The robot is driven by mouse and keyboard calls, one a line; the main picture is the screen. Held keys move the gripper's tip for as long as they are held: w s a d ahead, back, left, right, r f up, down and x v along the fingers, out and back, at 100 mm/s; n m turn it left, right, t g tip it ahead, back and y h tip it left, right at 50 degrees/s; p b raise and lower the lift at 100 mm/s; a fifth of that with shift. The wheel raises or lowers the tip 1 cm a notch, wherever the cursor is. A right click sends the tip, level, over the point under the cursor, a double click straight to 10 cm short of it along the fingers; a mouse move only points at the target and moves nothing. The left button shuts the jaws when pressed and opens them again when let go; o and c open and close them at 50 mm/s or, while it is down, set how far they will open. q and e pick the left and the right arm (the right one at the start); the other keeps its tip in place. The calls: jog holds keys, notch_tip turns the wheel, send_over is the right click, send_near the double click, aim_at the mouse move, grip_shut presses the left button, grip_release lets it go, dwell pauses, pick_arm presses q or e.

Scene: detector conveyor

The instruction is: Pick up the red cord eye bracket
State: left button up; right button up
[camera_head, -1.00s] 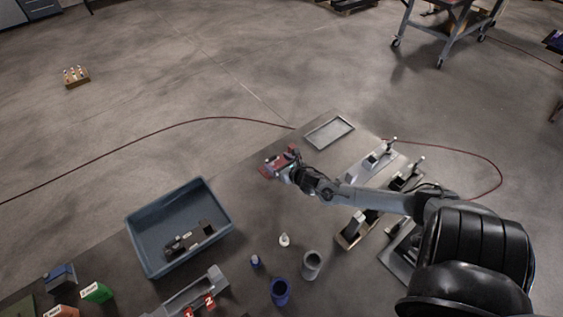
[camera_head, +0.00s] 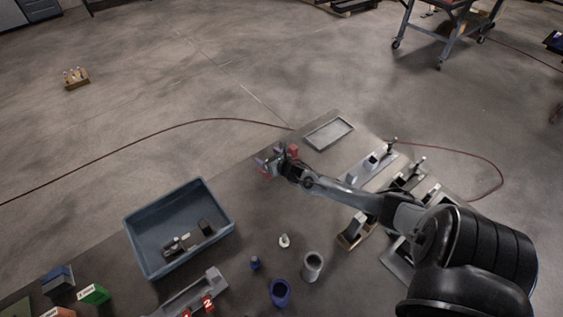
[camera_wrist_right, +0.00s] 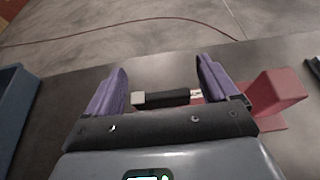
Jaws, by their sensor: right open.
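The red bracket (camera_wrist_right: 275,95) shows in the right wrist view just right of my right gripper, with a flat red base partly hidden under the gripper. In the head view, red parts (camera_head: 292,151) show around the gripper at the table's far edge. My right gripper (camera_wrist_right: 163,75) is open, with purple fingers. A black bar with pale ends (camera_wrist_right: 168,98) shows in the gap between the fingers; I cannot tell whether they touch it. My right gripper also shows in the head view (camera_head: 268,160), over the red parts. My left gripper is not in view.
A blue bin (camera_head: 138,245) with small dark and grey parts stands left of the gripper. A shallow grey tray (camera_head: 328,133) lies to the right. A white bottle (camera_head: 284,241), a grey cup (camera_head: 312,267) and a blue cup (camera_head: 280,293) stand nearer. Fixtures (camera_head: 378,162) stand at right.

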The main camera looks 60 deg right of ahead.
jog(key=c, duration=1.3)
jog(key=shift+c, duration=0.6)
jog(key=shift+r, duration=0.15)
